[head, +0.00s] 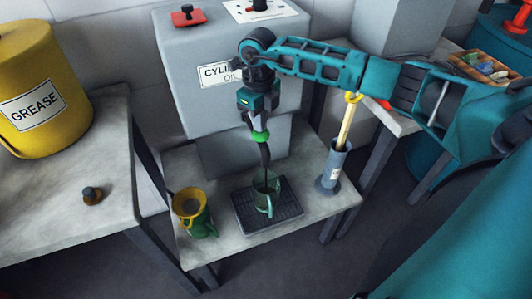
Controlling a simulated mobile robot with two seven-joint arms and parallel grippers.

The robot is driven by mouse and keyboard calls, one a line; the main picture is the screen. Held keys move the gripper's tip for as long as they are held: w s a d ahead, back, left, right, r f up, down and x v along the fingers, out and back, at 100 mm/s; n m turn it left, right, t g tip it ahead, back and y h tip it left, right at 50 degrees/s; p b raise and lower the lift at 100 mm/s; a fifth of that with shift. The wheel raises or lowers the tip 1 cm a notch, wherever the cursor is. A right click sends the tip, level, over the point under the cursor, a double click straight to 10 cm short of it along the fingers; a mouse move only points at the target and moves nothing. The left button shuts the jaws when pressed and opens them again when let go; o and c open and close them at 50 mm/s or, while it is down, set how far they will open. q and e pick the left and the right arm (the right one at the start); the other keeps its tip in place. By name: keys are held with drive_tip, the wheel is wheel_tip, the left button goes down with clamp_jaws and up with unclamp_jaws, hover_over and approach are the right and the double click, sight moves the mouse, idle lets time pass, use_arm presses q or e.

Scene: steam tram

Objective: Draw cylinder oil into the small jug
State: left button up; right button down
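A grey tank (185,65) with a label reading "CYLI… OIL" stands behind the low table, partly hidden by my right arm. A dark spout with a green part (259,138) hangs in front of it. My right gripper (256,124) is directly above and against this green part; its fingertips are too small to read. The small green jug (264,204) stands upright on a black drip tray (285,212) under the spout. A thin dark line runs from the spout down to the jug, perhaps oil. The level inside cannot be read. My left gripper is not in view.
A grey-blue cylinder (331,170) holding a yellow-handled rod stands right. A yellow grease drum (42,90) and a small brown-black knob (92,196) are on the left table.

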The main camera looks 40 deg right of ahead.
drive_tip(key=shift+r+p, duration=2.05)
drive_tip(key=shift+r, duration=0.55)
wheel_tip(320, 180, up, 6)
drive_tip(key=p, duration=0.4)
